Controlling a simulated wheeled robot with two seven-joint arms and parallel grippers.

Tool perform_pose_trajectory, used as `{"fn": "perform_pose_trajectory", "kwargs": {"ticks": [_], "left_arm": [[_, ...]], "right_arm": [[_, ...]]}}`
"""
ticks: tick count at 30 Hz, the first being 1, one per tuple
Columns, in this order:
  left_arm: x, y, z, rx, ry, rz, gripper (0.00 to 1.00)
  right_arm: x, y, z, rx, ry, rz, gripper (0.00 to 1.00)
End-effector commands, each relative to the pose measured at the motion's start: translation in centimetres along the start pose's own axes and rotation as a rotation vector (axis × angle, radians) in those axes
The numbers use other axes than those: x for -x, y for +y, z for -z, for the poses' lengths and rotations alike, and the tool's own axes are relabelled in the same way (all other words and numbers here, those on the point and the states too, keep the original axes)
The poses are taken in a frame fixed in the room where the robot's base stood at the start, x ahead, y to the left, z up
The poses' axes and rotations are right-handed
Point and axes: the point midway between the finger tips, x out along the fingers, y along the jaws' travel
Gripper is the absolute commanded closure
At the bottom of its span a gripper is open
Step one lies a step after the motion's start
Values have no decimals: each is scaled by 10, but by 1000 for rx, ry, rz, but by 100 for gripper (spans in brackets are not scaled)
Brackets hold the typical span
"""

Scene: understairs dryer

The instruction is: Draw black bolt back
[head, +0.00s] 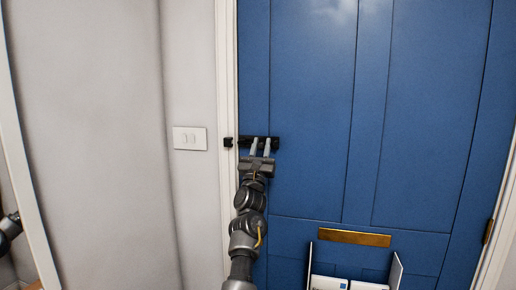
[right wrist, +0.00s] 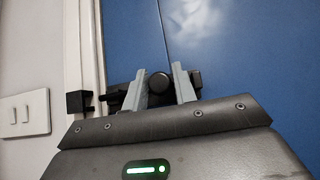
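The black bolt (head: 273,143) is mounted across the left edge of the blue door (head: 310,100). Its black keeper (head: 228,142) sits on the white frame to the left, and also shows in the right wrist view (right wrist: 78,102). My right gripper (head: 260,144) is at the bolt, its two grey fingers pointing at it. In the right wrist view, the round black knob (right wrist: 158,83) lies between the parted fingers (right wrist: 160,84); firm contact cannot be told. The fingers hide part of the bolt. Whether the bar's tip enters the keeper is unclear. My left gripper is not in view.
A white switch plate (head: 189,138) is on the grey wall left of the frame. A brass letter plate (head: 354,238) is low on the door, above a holder with papers (head: 345,284). A brass hinge (head: 488,231) is at the right edge.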

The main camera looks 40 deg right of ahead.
Motion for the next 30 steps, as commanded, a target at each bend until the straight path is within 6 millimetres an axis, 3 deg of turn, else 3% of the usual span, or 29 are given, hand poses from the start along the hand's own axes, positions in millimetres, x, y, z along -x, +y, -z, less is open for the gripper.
{"fn": "perform_pose_trajectory", "kwargs": {"ticks": [3,14,25,30], "left_arm": [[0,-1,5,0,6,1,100],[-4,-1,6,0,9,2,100],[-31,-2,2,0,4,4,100],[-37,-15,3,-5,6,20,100]], "right_arm": [[0,-1,0,1,0,1,57],[7,2,1,-2,0,-3,57],[76,2,3,-2,0,-2,57],[99,1,2,-1,0,-2,57]]}}
